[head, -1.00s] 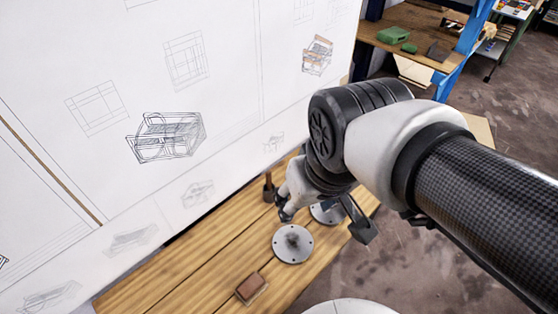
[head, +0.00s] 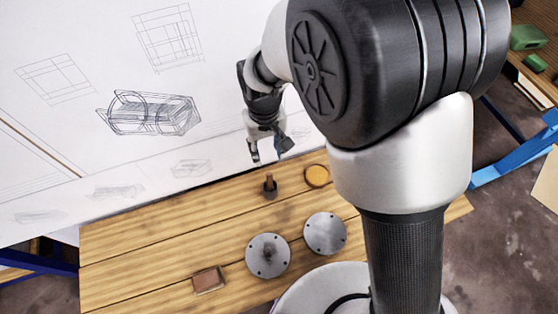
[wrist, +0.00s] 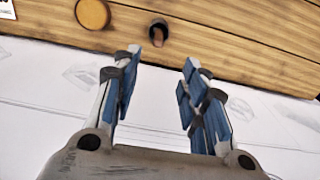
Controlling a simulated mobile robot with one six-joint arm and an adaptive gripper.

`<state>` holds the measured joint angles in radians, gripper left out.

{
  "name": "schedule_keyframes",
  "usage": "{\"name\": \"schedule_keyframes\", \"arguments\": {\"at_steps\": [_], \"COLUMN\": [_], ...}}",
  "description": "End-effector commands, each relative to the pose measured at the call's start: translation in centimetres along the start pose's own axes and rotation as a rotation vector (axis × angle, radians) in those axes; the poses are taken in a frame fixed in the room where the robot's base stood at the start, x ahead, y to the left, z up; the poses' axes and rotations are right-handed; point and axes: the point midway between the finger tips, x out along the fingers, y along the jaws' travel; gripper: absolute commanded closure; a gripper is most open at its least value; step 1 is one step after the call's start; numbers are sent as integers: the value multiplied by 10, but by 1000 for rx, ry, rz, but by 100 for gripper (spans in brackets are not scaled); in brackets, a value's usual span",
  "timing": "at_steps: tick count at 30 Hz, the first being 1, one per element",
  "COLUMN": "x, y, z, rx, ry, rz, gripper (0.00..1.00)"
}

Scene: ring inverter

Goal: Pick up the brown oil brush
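The brown oil brush (head: 270,180) looks to be the short brown handle standing upright in a small dark cup (head: 270,192) near the back of the wooden table. In the wrist view the brush (wrist: 158,33) shows just beyond my fingertips, roughly centred between them. My gripper (head: 269,155) is above and behind the cup, close to the white drawing board, with its fingers towards the table. In the wrist view my gripper (wrist: 162,62) is open, with a wide empty gap between its blue-padded fingers. The brush's lower end is hidden in the cup.
A round amber-topped dish (head: 317,176) stands right of the cup. Two grey metal flanges (head: 268,256) (head: 325,233) and a brown block (head: 208,280) lie nearer the front of the table (head: 130,250). The white drawing board (head: 80,150) rises behind. The table's left part is clear.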

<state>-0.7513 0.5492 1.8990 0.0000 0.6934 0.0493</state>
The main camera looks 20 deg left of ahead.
Motion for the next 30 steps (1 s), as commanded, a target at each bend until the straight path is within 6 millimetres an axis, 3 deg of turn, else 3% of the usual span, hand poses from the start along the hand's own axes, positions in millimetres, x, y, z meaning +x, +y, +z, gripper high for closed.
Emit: {"name": "schedule_keyframes", "arguments": {"at_steps": [1, 10, 22, 30], "x": [16, 79, 109, 148], "y": [0, 1, 2, 3], "z": [1, 1, -1, -4], "rx": [1, 2, 2, 2], "ry": [-5, -4, 0, -1], "rz": [0, 0, 0, 0], "gripper": [60, 60, 60, 60]}}
